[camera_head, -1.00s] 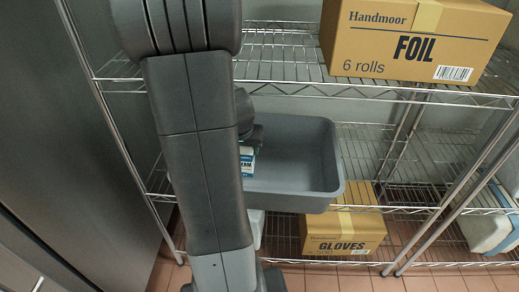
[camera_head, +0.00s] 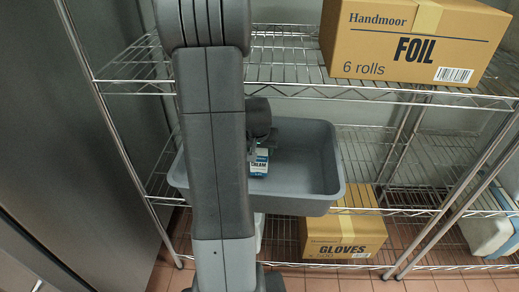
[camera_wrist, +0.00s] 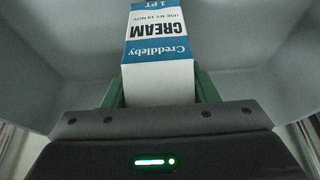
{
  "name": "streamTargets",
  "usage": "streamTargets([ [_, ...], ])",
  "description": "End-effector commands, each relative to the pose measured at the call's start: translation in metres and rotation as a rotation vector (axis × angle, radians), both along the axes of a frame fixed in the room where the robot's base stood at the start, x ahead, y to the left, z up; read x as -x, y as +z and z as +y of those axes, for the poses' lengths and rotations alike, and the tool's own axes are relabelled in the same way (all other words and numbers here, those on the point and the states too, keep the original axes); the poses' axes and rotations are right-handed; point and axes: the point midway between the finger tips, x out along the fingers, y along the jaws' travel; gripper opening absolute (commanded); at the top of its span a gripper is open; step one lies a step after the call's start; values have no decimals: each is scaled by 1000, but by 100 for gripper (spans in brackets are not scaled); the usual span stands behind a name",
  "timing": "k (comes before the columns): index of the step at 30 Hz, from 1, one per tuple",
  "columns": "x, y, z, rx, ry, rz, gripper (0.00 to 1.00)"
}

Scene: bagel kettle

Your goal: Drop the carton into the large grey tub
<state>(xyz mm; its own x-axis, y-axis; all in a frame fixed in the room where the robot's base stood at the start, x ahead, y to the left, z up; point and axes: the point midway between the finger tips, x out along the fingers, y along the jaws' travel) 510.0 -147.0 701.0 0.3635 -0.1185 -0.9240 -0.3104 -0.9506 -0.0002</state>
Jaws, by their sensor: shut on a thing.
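The large grey tub (camera_head: 320,190) sits on the middle wire shelf. In the head view the carton shows against the tub's inside, and in the wrist view the tub's grey walls surround it. I cannot tell how high it is above the tub floor. My arm hides part of the tub's left half.
A foil box (camera_head: 415,45) stands on the upper wire shelf (camera_head: 290,90), above and right of the tub. A gloves box (camera_head: 343,238) is lower down, below the tub. A shelf post (camera_head: 450,195) rises at the right. The tub's right half looks empty.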

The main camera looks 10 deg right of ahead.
Motion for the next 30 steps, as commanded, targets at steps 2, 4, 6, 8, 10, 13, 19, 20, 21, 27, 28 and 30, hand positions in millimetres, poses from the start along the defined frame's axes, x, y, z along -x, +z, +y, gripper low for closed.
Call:
streamTargets([
  [2,0,-3,0,0,0,-1,13],
  [4,0,-5,0,0,0,-1,13],
  [6,0,-7,0,0,0,-1,13],
  [8,0,-9,0,0,0,-1,13],
  [10,0,-11,0,0,0,-1,13],
  [13,0,-12,0,1,0,-2,13],
  [19,0,-12,0,0,0,0,74],
  [20,0,-12,0,0,0,0,74],
  [21,0,-12,0,0,0,0,74],
  [27,0,-11,0,0,0,0,74],
  [28,0,-10,0,0,0,0,74],
  [30,0,-6,0,0,0,0,74],
])
